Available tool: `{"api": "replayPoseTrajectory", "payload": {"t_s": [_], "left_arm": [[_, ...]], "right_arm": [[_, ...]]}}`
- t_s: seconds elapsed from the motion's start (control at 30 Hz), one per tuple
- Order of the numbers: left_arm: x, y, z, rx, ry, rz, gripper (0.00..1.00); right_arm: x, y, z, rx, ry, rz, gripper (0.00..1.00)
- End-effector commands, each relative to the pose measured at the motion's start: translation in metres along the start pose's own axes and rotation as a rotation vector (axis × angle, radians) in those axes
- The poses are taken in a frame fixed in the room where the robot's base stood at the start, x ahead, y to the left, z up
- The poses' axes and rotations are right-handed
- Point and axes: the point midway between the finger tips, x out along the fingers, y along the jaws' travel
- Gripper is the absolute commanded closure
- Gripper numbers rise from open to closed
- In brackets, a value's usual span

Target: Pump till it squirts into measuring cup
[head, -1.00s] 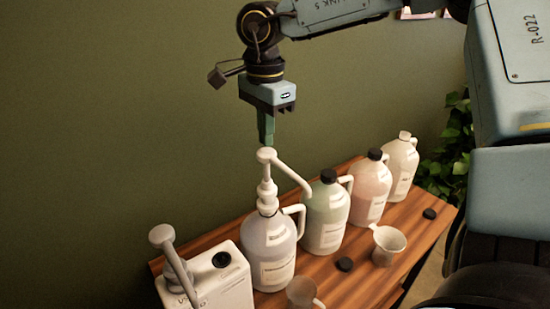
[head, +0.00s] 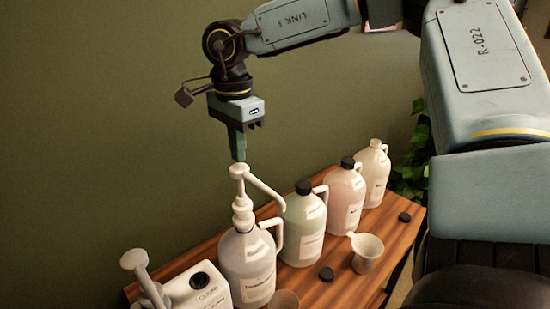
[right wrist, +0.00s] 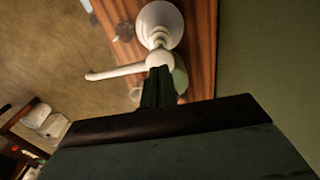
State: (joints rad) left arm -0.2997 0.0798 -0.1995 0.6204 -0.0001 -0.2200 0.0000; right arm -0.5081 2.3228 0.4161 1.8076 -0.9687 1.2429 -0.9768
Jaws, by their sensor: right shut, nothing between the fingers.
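A white pump (head: 241,195) with a long spout stands upright in the neck of a clear jug (head: 247,262) on the wooden table. My right gripper (head: 239,160) is shut and empty, pointing down right at the top of the pump head; I cannot tell if it touches. In the right wrist view the shut fingers (right wrist: 158,75) lie over the pump head, with the spout (right wrist: 110,72) reaching left. A measuring cup (head: 284,299) is partly cut off at the bottom edge, below the spout side. My left gripper is not in view.
A white canister (head: 200,288) with a second pump (head: 145,277) stands at the front left. Jugs with green (head: 303,225), pink (head: 344,198) and white (head: 375,175) contents line the back. Black caps (head: 326,273) lie on the wooden table (head: 335,295).

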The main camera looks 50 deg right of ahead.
Motion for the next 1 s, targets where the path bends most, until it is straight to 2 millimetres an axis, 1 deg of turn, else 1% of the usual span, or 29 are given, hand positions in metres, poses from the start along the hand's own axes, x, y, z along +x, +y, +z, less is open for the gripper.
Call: {"api": "replayPoseTrajectory", "payload": {"t_s": [0.37,0.57,1.0], "left_arm": [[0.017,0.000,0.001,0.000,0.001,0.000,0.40],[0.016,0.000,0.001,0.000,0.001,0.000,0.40],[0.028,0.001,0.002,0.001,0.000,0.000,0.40]], "right_arm": [[0.019,0.000,0.000,0.000,0.000,0.001,1.00],[0.019,0.000,0.000,0.000,0.000,0.001,1.00],[0.033,0.001,0.000,0.000,0.000,0.003,1.00]]}}
